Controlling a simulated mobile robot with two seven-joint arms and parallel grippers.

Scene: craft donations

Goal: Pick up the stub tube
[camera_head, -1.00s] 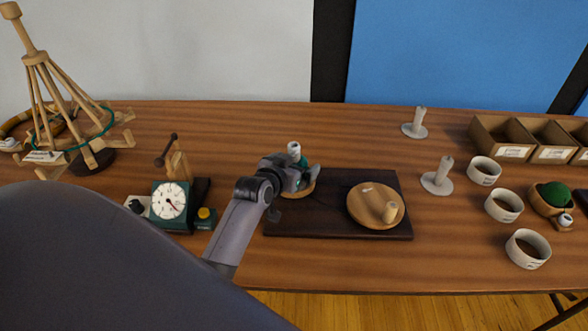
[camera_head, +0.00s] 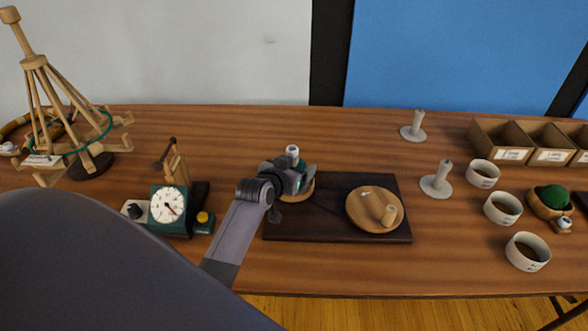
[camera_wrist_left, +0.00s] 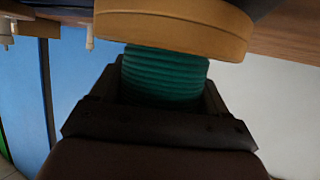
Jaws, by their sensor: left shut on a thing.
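The tube has a pale top (camera_head: 292,151) and a winding of teal yarn; I take it to be the stub tube. It stands upright at a round wooden disc (camera_head: 296,197) on the left part of a dark board. My left gripper (camera_head: 298,179) is shut on the tube and hides most of its body in the head view. In the left wrist view, the teal winding (camera_wrist_left: 165,76) sits between the fingers, with the edge of the wooden disc (camera_wrist_left: 175,27) close by. My right gripper is not in view.
The dark board (camera_head: 335,228) also bears a wooden plate (camera_head: 366,217) with a peg. A dial device (camera_head: 168,206) stands left. Two pale pegged stands (camera_head: 436,187), several white rings (camera_head: 502,208) and open boxes (camera_head: 500,143) are right. The table behind the gripper is clear.

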